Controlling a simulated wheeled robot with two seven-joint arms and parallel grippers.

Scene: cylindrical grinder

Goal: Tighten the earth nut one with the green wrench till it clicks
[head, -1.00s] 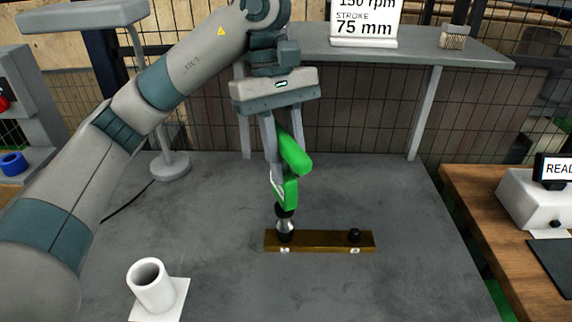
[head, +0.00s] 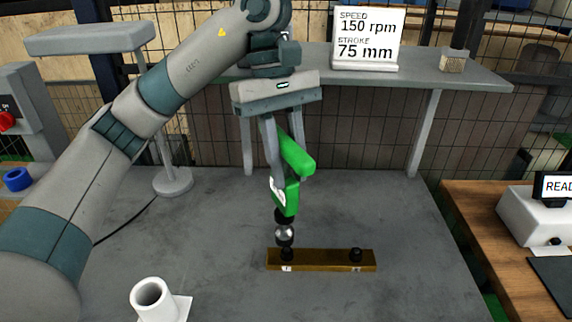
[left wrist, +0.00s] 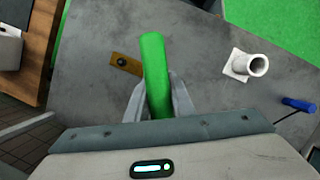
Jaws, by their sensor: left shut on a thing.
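The green wrench (head: 296,155) is held upright in my left gripper (head: 286,180), which is shut on it. Its black and chrome lower end (head: 284,234) points down at the left nut (head: 287,254) on the brass bar (head: 322,261). The tip seems just above this nut; I cannot tell if they touch. A second black nut (head: 355,254) sits at the bar's right. The bar's small labels are too blurred to read. In the left wrist view the wrench (left wrist: 156,75) hides part of the bar (left wrist: 128,66). My right gripper is out of view.
A white cup on a square base (head: 152,298) stands at the front left. A lamp-like stand (head: 172,182) is at the back left. A shelf (head: 440,75) with a sign (head: 367,40) spans the back. A blue-handled tool (left wrist: 298,104) shows in the left wrist view.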

